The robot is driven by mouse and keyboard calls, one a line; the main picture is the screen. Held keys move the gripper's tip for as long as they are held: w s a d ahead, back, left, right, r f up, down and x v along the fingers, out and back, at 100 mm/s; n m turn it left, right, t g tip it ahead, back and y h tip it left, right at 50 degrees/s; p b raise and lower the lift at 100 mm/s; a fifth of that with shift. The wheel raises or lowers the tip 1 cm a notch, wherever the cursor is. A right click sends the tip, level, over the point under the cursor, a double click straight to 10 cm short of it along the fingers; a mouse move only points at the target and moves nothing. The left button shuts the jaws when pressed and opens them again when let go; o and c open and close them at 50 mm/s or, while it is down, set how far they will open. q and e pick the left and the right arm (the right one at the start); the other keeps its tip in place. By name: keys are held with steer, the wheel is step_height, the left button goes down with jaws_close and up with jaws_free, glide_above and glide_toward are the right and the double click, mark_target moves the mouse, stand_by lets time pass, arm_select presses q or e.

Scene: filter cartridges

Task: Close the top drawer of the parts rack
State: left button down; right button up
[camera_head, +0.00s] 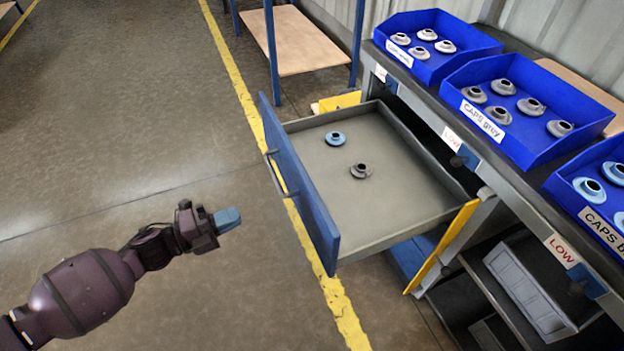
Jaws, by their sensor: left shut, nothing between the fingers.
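The top drawer (300,182) of the parts rack (520,180) is pulled far out to the left, with a blue front panel and a bar handle (276,178) on it. Inside lie a blue cap (335,138) and a grey cap (361,171), apart from each other. My left gripper (228,219) is shut and empty, its blue fingertips pointing right. In the picture it is left of the drawer's front panel, with a gap between them. My right gripper is not in view.
Blue bins (540,145) of caps stand on top of the rack. A grey bin (530,285) sits on a lower shelf. A blue-framed table (295,45) stands behind the drawer. The floor (130,130) left of the drawer is clear, with a yellow line (240,85).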

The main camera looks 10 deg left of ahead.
arm_select(q)
steer(key=w+f+m+g, duration=0.1)
steer(key=b, duration=0.2)
glide_toward(306, 191)
steer(key=shift+m, duration=0.3)
steer(key=x, duration=0.6)
steer(key=shift+w+d+f, duration=0.15)
steer(key=shift+w+f, duration=0.15)
steer(key=shift+w+d+r, duration=0.1)
steer(key=shift+w+d, duration=0.15)
steer(key=shift+d, duration=0.2)
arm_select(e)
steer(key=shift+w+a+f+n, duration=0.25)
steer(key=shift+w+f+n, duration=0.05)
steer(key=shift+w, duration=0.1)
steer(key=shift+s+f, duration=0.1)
